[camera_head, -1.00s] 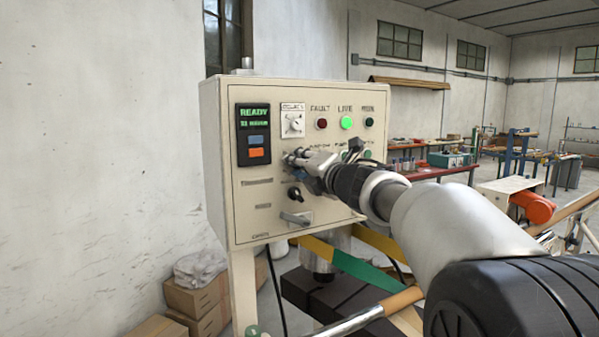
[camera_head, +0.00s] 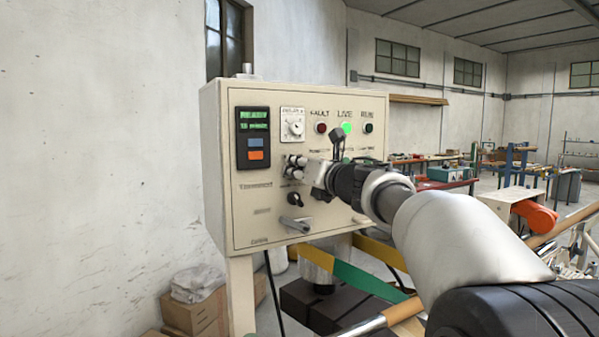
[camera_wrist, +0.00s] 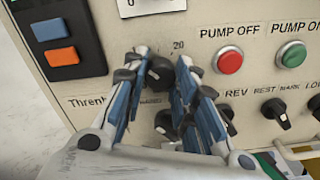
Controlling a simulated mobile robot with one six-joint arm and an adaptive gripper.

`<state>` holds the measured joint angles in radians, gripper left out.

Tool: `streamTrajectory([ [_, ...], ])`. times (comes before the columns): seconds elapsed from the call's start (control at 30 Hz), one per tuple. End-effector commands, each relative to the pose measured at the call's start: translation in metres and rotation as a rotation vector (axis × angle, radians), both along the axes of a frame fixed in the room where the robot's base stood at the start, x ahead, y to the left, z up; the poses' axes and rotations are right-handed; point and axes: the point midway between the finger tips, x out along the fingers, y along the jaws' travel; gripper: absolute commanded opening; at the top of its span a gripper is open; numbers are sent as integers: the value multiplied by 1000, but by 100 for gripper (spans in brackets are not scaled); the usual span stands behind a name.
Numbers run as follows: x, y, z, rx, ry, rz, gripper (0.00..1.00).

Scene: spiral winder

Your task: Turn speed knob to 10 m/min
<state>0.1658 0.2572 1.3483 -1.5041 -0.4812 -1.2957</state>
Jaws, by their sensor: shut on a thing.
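My gripper (camera_head: 297,166) is at the front of the cream control panel (camera_head: 222,215). In the wrist view, its two blue-lined fingers (camera_wrist: 163,75) are shut on a round black speed knob (camera_wrist: 160,72), one finger on each side. A "20" mark is printed just above right of this knob; the fingers hide most of its scale. In the head view the gripper covers the knob. The panel's display (camera_head: 253,119) is lit green with two lines; the lower line is too blurred to read surely.
A red PUMP OFF button (camera_wrist: 229,62), a green button (camera_wrist: 292,54) and black selector knobs (camera_wrist: 275,113) sit right of the fingers. Another black knob (camera_wrist: 165,124) is just below. A grey handle (camera_head: 295,226) juts out lower on the panel.

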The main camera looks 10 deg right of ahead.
Motion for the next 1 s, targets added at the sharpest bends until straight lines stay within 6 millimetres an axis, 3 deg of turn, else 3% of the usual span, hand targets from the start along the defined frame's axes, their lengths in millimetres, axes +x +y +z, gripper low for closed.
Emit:
streamTrajectory([
  [0.47, 0, 0, 0, -14, -3, 0, 2],
  [0.5, 0, 0, 0, -14, -3, 0, 27],
  [0.8, 0, 0, 0, -13, -4, 0, 46],
  [1.0, 0, 0, 0, -12, -4, 0, 46],
])
